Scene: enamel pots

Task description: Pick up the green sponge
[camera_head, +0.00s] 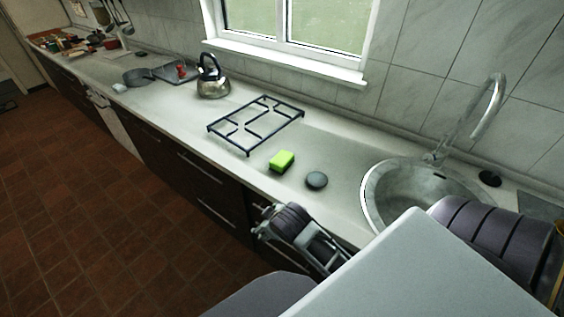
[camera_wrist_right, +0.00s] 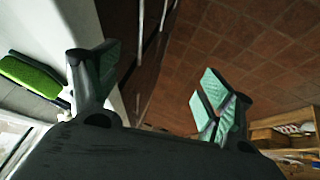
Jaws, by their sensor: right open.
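The bright green sponge (camera_head: 282,161) lies on the countertop, between the black hob grate and a small dark round disc. It also shows at the left edge in the right wrist view (camera_wrist_right: 30,75), partly cut off and outside the left finger. My right gripper (camera_head: 263,220) is at the counter's front edge, apart from the sponge and on the near side of it. In the right wrist view the right gripper (camera_wrist_right: 155,92) is open and empty, its greenish finger pads wide apart with floor and drawer fronts behind. My left gripper is not in view.
The dark round disc (camera_head: 316,180) lies just right of the sponge. The hob grate (camera_head: 256,124) is behind-left, with a kettle (camera_head: 212,84) beyond. The sink (camera_head: 420,190) and its tall faucet (camera_head: 490,105) stand to the right. Drawer fronts (camera_head: 198,170) line the counter.

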